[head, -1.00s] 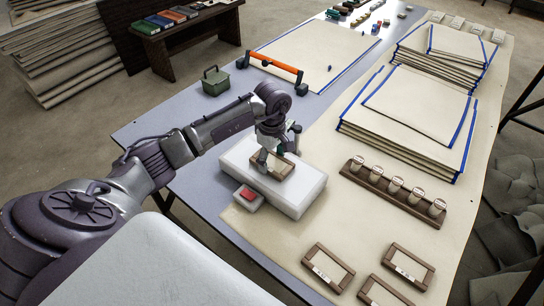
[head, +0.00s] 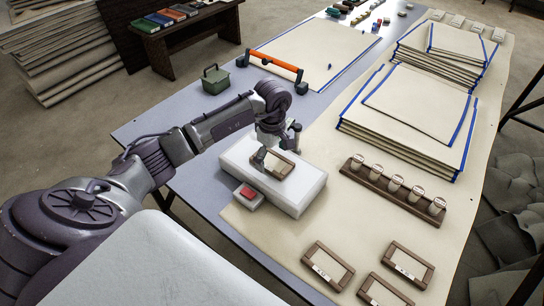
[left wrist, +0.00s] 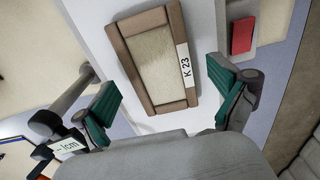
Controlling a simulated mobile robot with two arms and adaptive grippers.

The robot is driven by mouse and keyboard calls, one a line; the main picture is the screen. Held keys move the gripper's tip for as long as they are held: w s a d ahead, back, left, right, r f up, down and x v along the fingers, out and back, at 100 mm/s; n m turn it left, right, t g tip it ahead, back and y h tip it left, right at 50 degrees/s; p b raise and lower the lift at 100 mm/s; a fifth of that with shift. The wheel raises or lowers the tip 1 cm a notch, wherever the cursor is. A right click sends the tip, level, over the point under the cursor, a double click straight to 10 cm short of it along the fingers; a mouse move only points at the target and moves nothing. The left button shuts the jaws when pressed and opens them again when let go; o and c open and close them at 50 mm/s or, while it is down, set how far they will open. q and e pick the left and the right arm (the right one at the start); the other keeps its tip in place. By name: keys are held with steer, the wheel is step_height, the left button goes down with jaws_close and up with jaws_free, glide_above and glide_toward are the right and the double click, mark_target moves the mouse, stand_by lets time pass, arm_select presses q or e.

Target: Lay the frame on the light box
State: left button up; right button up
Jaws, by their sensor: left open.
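The wooden frame (head: 281,164), with a pale panel, lies on the white light box (head: 303,187). In the left wrist view the frame (left wrist: 158,65) carries a label reading K 23 and lies flat on the white top (left wrist: 205,35). My left gripper (head: 275,150) is just above the frame and hides part of its far side in the head view. In the left wrist view my left gripper (left wrist: 163,96) has its teal-padded fingers spread wide, apart from the frame and holding nothing. My right gripper is not in view.
A red-button switch box (head: 248,195) sits at the light box's left. Several similar frames (head: 328,266) lie on the near cloth. A wooden rack with jars (head: 394,191) stands to the right. Blue-edged cloth stacks (head: 410,120) and an orange-handled tool (head: 276,66) lie farther back.

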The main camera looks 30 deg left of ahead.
mark_target(271, 160)
arm_select(q)
step_height(271, 160, up, 12)
steer(key=b, duration=0.1)
steer(key=shift+f, duration=0.2)
stand_by(0.9)
steer(key=shift+a, duration=0.1)
